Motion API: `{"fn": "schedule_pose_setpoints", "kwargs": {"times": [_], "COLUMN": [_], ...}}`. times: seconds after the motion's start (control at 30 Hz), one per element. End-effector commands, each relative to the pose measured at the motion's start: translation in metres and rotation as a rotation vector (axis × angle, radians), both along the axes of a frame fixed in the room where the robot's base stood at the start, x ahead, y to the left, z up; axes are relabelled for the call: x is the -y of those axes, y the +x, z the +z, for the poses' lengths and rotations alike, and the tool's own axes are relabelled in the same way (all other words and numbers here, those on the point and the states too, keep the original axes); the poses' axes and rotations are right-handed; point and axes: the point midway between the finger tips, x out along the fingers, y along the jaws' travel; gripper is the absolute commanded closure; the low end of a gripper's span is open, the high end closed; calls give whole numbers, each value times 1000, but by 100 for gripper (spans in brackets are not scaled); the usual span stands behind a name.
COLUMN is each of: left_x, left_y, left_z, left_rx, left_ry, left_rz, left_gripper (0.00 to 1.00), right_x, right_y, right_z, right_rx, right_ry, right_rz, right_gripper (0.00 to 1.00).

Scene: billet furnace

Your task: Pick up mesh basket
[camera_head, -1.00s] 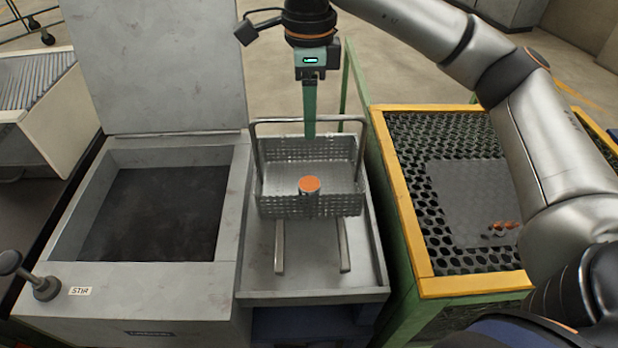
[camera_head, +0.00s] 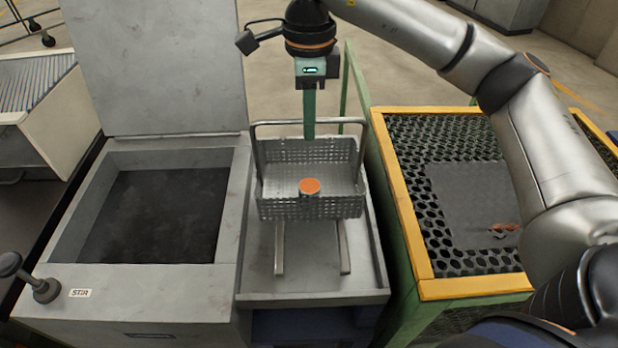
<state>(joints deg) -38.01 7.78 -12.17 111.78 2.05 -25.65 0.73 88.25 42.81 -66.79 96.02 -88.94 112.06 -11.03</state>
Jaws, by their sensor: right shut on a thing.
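The mesh basket (camera_head: 309,208) is a grey perforated metal basket with a tall handle frame, in the middle of the head view. It hangs above the two rails on the grey metal tray. A short cylinder with an orange top (camera_head: 309,187) sits inside it. My left gripper does not show.
Left of the tray (camera_head: 305,292) is an open tank (camera_head: 155,215) with dark contents, a raised lid (camera_head: 155,65) and a knob marked STIR (camera_head: 45,289). To the right stands a yellow-edged table (camera_head: 475,288) with a perforated top and small copper-coloured pieces (camera_head: 505,229).

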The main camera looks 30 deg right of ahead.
Motion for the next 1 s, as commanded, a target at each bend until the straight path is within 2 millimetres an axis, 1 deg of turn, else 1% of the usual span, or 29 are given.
{"fn": "schedule_pose_setpoints", "kwargs": {"times": [0.57, 1.0], "left_x": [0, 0], "left_y": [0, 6], "left_z": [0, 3], "left_rx": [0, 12], "left_ry": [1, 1], "left_rz": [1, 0], "left_gripper": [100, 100], "right_x": [0, -1], "right_y": [0, 0], "right_z": [0, 2], "right_rx": [0, 5], "right_ry": [1, 3], "right_rz": [1, 1], "right_gripper": [100, 100]}}
